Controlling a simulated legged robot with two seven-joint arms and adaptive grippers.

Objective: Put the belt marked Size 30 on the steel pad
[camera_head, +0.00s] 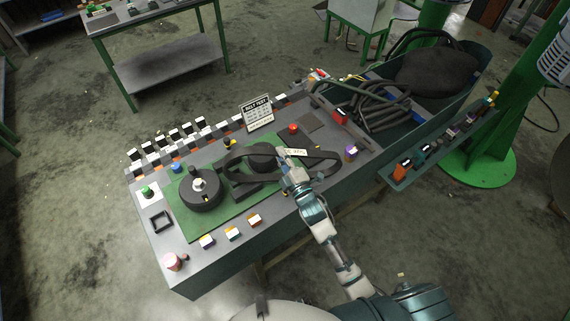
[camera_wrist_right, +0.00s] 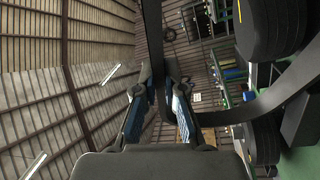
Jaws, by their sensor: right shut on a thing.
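A black belt (camera_head: 322,157) with a pale tag (camera_head: 295,152) stretches left and right of my right gripper (camera_head: 288,167); the tag's print is too small to read surely. My right gripper is shut on this belt above the workbench. In the right wrist view, the belt (camera_wrist_right: 152,35) passes between the fingers (camera_wrist_right: 160,95) and curves away to the right. A dark grey square (camera_head: 312,121), possibly the steel pad, lies on the bench beyond the belt, behind the red button. My left gripper is not in view.
A black pulley wheel (camera_head: 200,194) stands on the green mat (camera_head: 230,212), with another partly hidden behind the belt. A sign (camera_head: 258,113) stands at the bench's back edge. A bin (camera_head: 425,112) of black belts is at the right. Small coloured blocks (camera_head: 232,233) line the front.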

